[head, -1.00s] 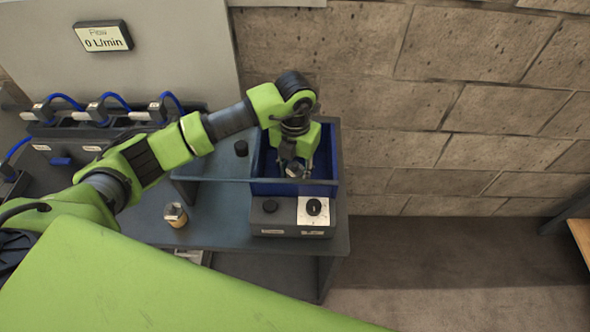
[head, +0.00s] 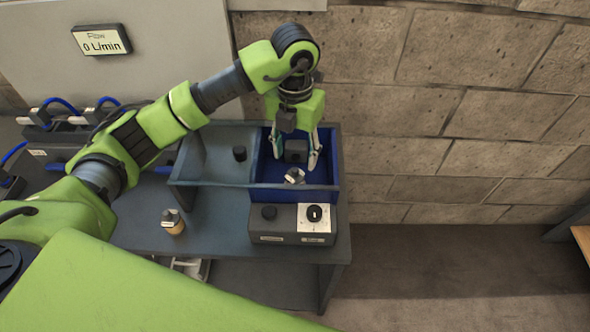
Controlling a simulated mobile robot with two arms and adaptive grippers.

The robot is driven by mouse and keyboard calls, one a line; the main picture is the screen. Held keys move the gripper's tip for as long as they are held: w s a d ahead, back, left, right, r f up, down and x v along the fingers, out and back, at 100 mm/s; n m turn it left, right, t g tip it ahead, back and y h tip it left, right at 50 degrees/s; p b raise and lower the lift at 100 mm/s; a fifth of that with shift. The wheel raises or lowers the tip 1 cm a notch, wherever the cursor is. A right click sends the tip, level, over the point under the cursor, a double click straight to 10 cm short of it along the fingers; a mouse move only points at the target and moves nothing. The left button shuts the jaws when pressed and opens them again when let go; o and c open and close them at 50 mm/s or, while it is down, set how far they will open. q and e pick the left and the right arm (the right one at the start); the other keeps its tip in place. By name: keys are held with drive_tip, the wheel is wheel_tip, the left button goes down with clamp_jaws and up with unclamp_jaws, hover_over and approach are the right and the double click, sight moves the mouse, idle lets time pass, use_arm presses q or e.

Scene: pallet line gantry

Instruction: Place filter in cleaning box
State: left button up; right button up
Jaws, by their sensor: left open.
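The cleaning box is a blue-lined compartment (head: 328,187) at the right end of a grey bench. A small filter with a silvery, faceted cap (head: 294,176) is inside it, near the front wall; its lower part is hard to make out. My left gripper (head: 298,160) is above and behind the filter, over the blue compartment. Its two fingers are spread wide, apart from the filter, with nothing held between them. My right gripper is not in view.
A similar piece with a metal cap and tan body (head: 172,221) stands on the bench (head: 215,220). A grey compartment (head: 215,168) adjoins the blue one, with a black knob-like piece (head: 240,153). A control box (head: 285,238) with two knobs stands in front. A stone wall rises behind.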

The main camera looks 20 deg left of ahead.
use_arm(q)
drive_tip(key=shift+r, duration=1.5)
